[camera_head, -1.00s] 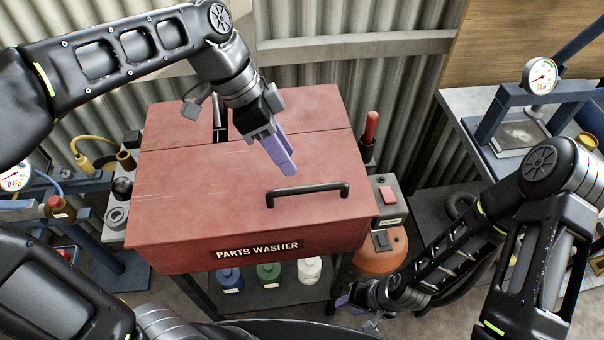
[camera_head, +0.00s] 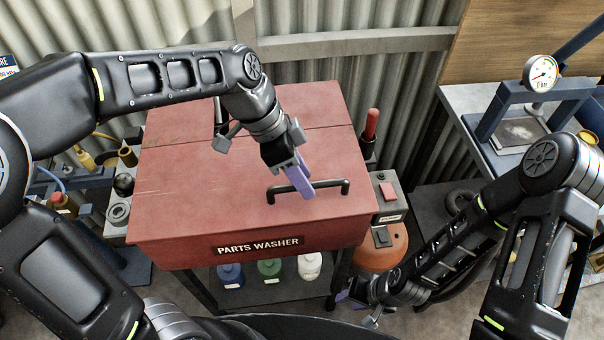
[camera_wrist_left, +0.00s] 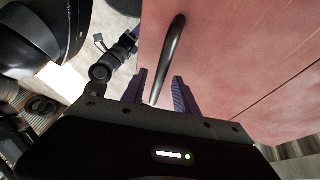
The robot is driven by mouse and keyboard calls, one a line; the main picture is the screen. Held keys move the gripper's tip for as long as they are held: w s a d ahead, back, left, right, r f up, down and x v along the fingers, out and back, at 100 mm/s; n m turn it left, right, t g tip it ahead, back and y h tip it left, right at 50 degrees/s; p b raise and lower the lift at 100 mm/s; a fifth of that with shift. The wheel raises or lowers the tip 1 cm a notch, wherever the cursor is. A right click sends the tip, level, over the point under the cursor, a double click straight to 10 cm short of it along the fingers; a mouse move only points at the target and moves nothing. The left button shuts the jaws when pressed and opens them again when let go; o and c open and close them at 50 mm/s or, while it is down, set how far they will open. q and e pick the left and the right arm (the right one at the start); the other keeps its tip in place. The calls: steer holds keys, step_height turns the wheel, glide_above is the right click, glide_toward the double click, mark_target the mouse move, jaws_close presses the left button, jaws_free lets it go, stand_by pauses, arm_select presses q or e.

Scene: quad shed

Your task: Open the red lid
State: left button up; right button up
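The red lid (camera_head: 190,195) of the parts washer is down and closed in the head view. Its black bar handle (camera_head: 335,184) runs along the front part of the lid. My left gripper (camera_head: 304,192) is at the handle, with its purple fingers pointing down. In the left wrist view the fingers of the left gripper (camera_wrist_left: 157,90) are apart, and the handle (camera_wrist_left: 172,50) lies between them with a gap on each side. My right gripper (camera_head: 345,296) is low beside the washer's right front leg, partly hidden, and its opening cannot be made out.
A control box with a red switch (camera_head: 388,191) stands right of the washer, above an orange rounded tank (camera_head: 385,248). Several bottles (camera_head: 268,268) sit on the shelf below. A bench with a gauge press (camera_head: 540,73) stands at the right. Corrugated wall (camera_head: 400,75) is behind.

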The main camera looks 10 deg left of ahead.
arm_select(q)
jaws_close()
stand_by(1.2)
